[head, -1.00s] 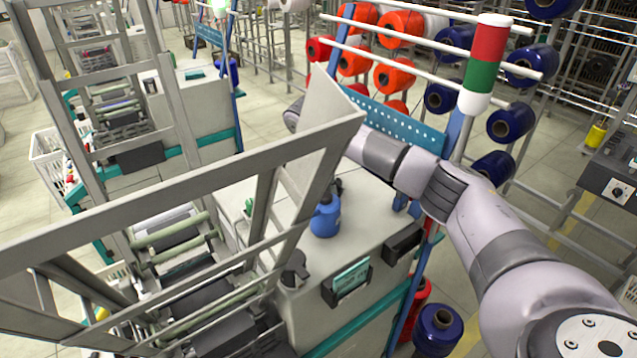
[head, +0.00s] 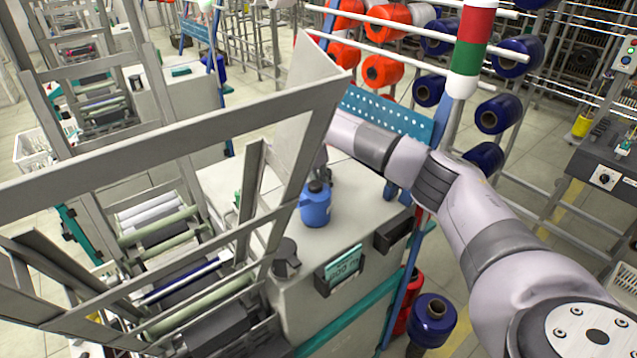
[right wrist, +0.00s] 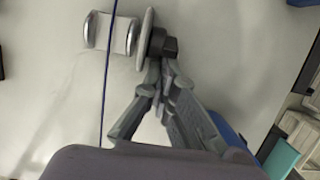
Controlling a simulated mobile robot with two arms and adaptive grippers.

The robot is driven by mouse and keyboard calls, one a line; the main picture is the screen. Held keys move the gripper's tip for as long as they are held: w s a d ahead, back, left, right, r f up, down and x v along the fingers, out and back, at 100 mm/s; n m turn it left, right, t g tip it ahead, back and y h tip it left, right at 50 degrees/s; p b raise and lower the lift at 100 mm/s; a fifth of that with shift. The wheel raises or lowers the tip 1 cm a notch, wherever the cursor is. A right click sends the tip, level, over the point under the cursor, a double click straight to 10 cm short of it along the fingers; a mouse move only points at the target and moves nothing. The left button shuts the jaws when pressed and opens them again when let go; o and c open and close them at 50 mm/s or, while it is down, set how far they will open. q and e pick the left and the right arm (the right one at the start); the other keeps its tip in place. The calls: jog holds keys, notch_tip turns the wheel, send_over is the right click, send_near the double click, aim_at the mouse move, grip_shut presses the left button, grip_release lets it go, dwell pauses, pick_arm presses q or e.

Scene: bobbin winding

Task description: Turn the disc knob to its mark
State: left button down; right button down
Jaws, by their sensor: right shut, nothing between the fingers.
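In the right wrist view a pale round disc (right wrist: 145,38) is seen almost edge-on, with a dark knob-like hub (right wrist: 159,41) and a small block on its right side. I see no mark on it from this angle. My right gripper (right wrist: 163,72) is shut and empty, its fingertips just below the hub; I cannot tell whether they touch it. In the head view my right arm reaches in from the right and its gripper is mostly hidden behind the grey upright panel. A dark round knob (head: 287,260) sits on the machine's front corner. My left gripper is not in view.
A blue thread (right wrist: 105,75) runs past a pale roller (right wrist: 111,33) left of the disc. Grey frame bars (head: 160,140) cross the foreground. A red-green signal post (head: 470,45) stands behind my arm.

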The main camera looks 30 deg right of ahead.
jog(key=shift+s+a+f, duration=0.25)
jog(key=shift+f, duration=0.25)
jog(key=shift+w+r+p, duration=0.2)
jog(key=shift+r+p, duration=0.1)
jog(key=shift+r, duration=0.2)
jog(key=shift+w+r+p, duration=0.15)
jog(key=shift+r+p, duration=0.1)
jog(key=shift+r, duration=0.2)
jog(key=v, duration=1.1)
